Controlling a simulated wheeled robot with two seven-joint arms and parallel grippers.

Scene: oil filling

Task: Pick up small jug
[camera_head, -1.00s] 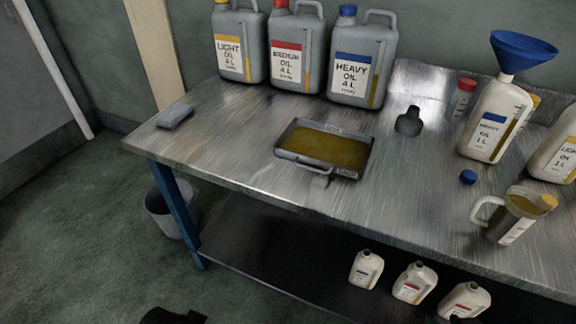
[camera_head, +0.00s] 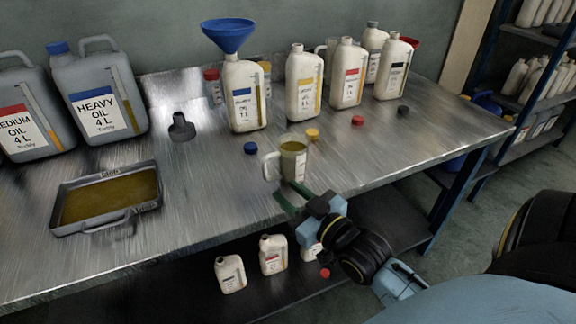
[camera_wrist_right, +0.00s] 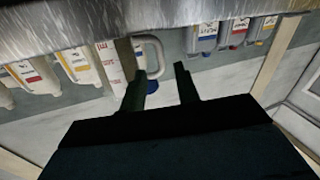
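The small jug (camera_head: 293,163) is clear with a white handle on its left and yellowish oil inside. It stands upright near the front edge of the metal bench. My right gripper (camera_head: 287,199) is at the bench edge, just in front of and below the jug, apparently apart from it. In the right wrist view the picture is upside down; the jug (camera_wrist_right: 121,60) and its handle (camera_wrist_right: 158,55) lie beyond my fingers (camera_wrist_right: 160,75), which are spread with nothing between them. The handle lines up with the gap. My left gripper is out of view.
A white bottle with a blue funnel (camera_head: 228,38) stands behind the jug. A blue cap (camera_head: 251,148) and a yellow cap (camera_head: 312,134) lie nearby. An oil tray (camera_head: 60,208) is at left. Several white bottles stand at the back, and small ones on the lower shelf.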

